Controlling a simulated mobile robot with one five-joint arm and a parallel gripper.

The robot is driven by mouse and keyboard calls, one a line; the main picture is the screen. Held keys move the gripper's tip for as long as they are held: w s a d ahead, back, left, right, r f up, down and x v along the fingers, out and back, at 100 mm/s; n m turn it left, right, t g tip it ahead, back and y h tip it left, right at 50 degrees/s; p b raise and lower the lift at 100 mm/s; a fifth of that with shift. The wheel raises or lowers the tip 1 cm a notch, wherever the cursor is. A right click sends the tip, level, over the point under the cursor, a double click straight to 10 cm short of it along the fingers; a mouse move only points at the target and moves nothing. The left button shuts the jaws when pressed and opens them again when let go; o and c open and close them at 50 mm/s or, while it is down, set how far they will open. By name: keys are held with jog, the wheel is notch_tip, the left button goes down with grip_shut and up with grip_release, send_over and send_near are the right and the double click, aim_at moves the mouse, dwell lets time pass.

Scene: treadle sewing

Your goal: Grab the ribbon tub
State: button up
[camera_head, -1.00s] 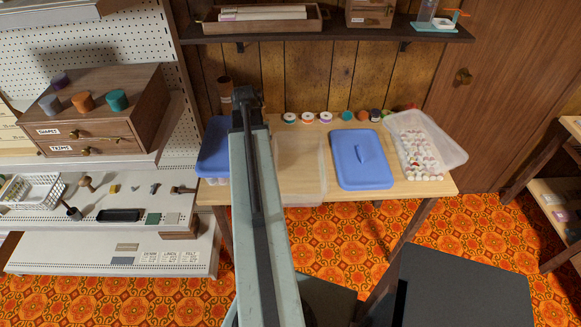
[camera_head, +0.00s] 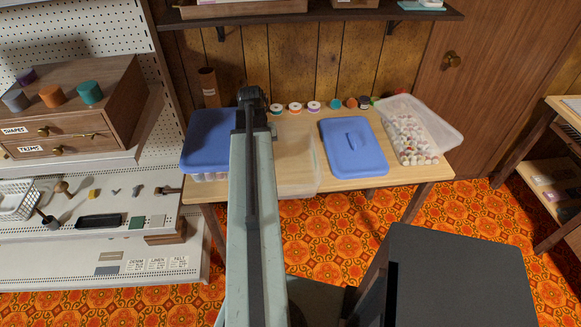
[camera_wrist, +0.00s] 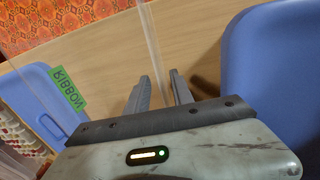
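In the head view, my arm hides the fingers. A tub with a blue lid (camera_head: 212,140) stands left of my arm. A blue lid with a handle (camera_head: 352,147) lies to the right. No label is readable on either there.
A clear tub (camera_head: 303,165) stands between my arm and the handled lid. An open clear tub of spools (camera_head: 412,138) is at the table's right. Several spools line the table's back. Another blue surface (camera_wrist: 280,60) is close on the right in the wrist view.

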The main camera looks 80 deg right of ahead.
notch_tip(320, 180, down, 2)
jog(key=shift+s+f+b, duration=0.1)
jog(key=shift+f+b, duration=0.1)
jog(key=shift+b, duration=0.3)
jog(key=shift+r, duration=0.2)
grip_shut()
dwell(0.8)
